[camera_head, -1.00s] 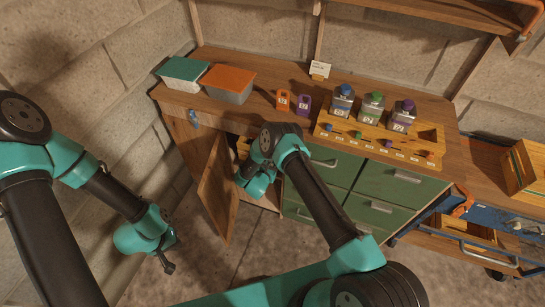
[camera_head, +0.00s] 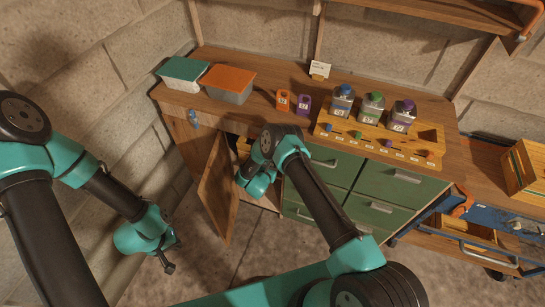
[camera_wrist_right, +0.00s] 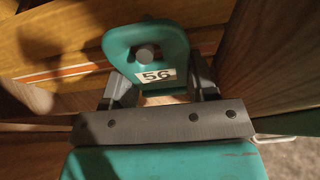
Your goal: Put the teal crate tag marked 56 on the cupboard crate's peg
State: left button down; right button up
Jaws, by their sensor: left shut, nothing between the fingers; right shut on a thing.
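The teal crate tag marked 56 (camera_wrist_right: 165,40) is upright between the fingers of my right gripper (camera_wrist_right: 162,92) in the right wrist view. The grey round end of the peg (camera_wrist_right: 146,53) shows within the tag's opening, above the number label. I cannot tell how far the peg reaches through. Behind the tag is the wooden cupboard crate (camera_wrist_right: 70,45) with an orange stripe. In the head view my right wrist is at the open cupboard, and its fingers and the tag are hidden. My left gripper (camera_head: 168,266) is shut and empty, low at the left, away from the cupboard.
The cupboard door (camera_head: 218,190) stands open beside my right wrist. Green drawers (camera_head: 375,212) are to its right. On the bench top are two lidded tubs (camera_head: 228,88), an orange tag (camera_head: 283,100), a purple tag (camera_head: 304,105) and a wooden rack (camera_head: 430,137) with bottles.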

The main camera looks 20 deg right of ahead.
jog(key=shift+f, duration=0.15)
jog(key=o, duration=1)
jog(key=v, duration=1.7)
jog(key=shift+s+a, duration=0.1)
jog(key=shift+s, duration=0.1)
jog(key=shift+c, duration=0.5)
grip_shut()
